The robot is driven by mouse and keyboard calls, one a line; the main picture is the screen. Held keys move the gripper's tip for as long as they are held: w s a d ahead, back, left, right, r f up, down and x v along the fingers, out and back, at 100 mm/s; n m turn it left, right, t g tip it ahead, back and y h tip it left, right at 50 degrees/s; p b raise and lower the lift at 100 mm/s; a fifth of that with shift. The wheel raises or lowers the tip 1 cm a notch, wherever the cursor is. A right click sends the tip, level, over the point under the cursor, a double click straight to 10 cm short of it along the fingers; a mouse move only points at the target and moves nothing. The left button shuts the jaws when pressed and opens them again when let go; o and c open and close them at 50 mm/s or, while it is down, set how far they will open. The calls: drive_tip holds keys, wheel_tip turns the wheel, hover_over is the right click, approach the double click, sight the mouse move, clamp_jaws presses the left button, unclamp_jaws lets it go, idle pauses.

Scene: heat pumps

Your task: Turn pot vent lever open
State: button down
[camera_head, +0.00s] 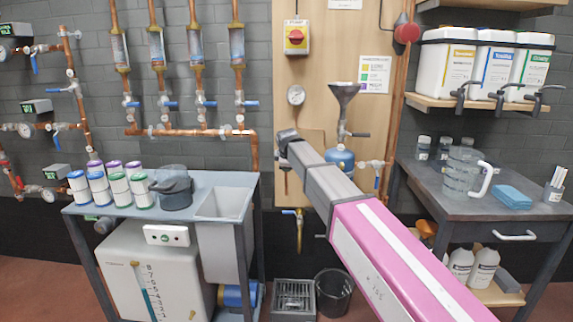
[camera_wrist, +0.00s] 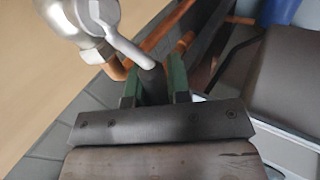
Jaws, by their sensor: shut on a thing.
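In the wrist view, a pale grey lever (camera_wrist: 121,44) runs from a rounded metal valve body (camera_wrist: 88,14) down to a dark tip. My gripper (camera_wrist: 152,84) has its two green fingers shut on that dark tip. The lever slants from upper left to lower right in this view. In the head view, a blue pot (camera_head: 341,157) sits below a grey funnel (camera_head: 344,92), partly behind my arm. My gripper and the held lever cannot be made out there.
A wooden panel (camera_head: 335,50) backs the pot, with copper pipe (camera_head: 398,110) at its right. A bench with tubs (camera_head: 112,172) stands left and a worktop (camera_head: 425,180) stands right. A drain grate (camera_head: 293,300) and black bin (camera_head: 333,295) are on the floor.

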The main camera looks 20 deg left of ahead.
drive_tip(key=shift+f+h, duration=0.25)
drive_tip(key=shift+h, duration=0.05)
drive_tip(key=shift+d+f, duration=0.1)
drive_tip(key=c, duration=1.1)
unclamp_jaws()
